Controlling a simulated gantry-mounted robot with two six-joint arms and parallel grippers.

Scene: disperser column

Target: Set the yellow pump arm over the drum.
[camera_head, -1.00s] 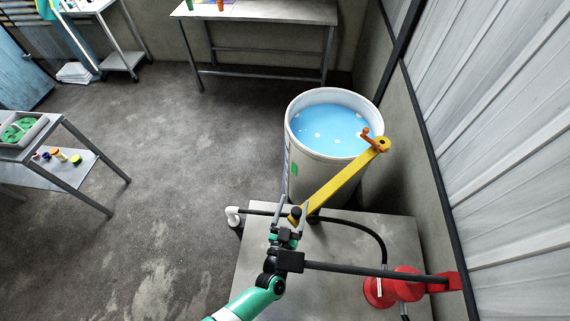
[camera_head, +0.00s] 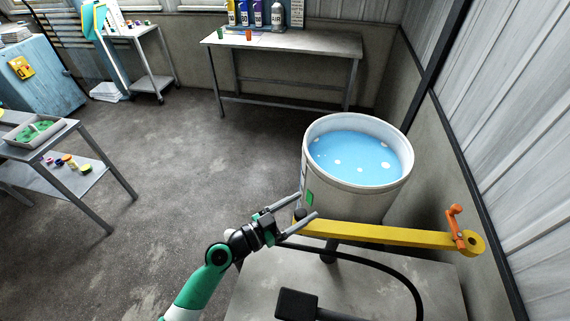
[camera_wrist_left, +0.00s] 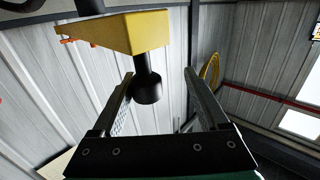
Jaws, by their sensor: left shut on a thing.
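The yellow pump arm (camera_head: 380,234) extends to the right in the head view, in front of the drum, its outer end with an orange crank (camera_head: 455,225) off to the drum's right. A dark post under its left part carries it. The white drum (camera_head: 350,195) is open, with blue liquid inside. My left gripper (camera_head: 307,206) is shut on the black knob at the pump arm's left end. In the left wrist view the knob (camera_wrist_left: 148,90) hangs below the yellow arm (camera_wrist_left: 125,35), between the fingers of my gripper (camera_wrist_left: 157,78). My right gripper is not in view.
A grey steel table (camera_head: 400,285) stands under the pump arm, with a black hose (camera_head: 395,270) and a black block (camera_head: 298,303). A corrugated wall (camera_head: 505,130) is close on the right. Open floor (camera_head: 200,170) lies left of the drum.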

